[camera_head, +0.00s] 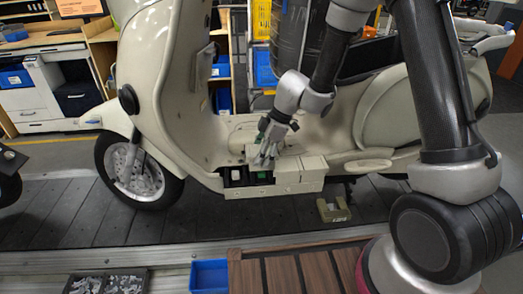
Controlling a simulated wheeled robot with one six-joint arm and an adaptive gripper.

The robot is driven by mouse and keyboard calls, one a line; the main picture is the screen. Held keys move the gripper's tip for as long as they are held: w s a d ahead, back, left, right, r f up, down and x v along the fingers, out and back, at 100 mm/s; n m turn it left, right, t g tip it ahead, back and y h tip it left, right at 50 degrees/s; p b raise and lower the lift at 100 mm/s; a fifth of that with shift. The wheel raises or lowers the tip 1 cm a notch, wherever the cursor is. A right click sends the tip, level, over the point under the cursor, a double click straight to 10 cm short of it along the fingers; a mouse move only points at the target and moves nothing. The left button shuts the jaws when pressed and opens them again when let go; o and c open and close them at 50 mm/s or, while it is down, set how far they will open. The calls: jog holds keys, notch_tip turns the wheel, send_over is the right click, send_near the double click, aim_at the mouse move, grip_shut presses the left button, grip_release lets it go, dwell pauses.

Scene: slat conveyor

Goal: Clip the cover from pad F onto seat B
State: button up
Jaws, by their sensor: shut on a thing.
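My gripper (266,156) is over the floorboard of a cream scooter (170,80), fingers pointing down and left. It is shut on a small cream piece, probably the cover (251,151), mostly hidden by the fingers. Just below is a cream battery-like tray (273,190) along the scooter's lower side. Its left part has dark open seats (236,174), one showing a small green and white part; its right part carries cream covers (300,172). The held piece appears above the open seats; I cannot tell if it touches. Seat and pad letters are unreadable.
The scooter stands on a dark slat conveyor (80,215). A beige bracket-like part (334,210) lies on the slats at right. In front are a blue bin (209,276), a grey tray of small parts (105,284) and a brown slatted surface (300,270).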

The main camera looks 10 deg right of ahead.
jog(key=shift+f, duration=2.6)
jog(key=shift+f, duration=0.55)
jog(key=o, duration=1.2)
jog(key=shift+w+r, duration=0.1)
jog(key=shift+r, duration=0.05)
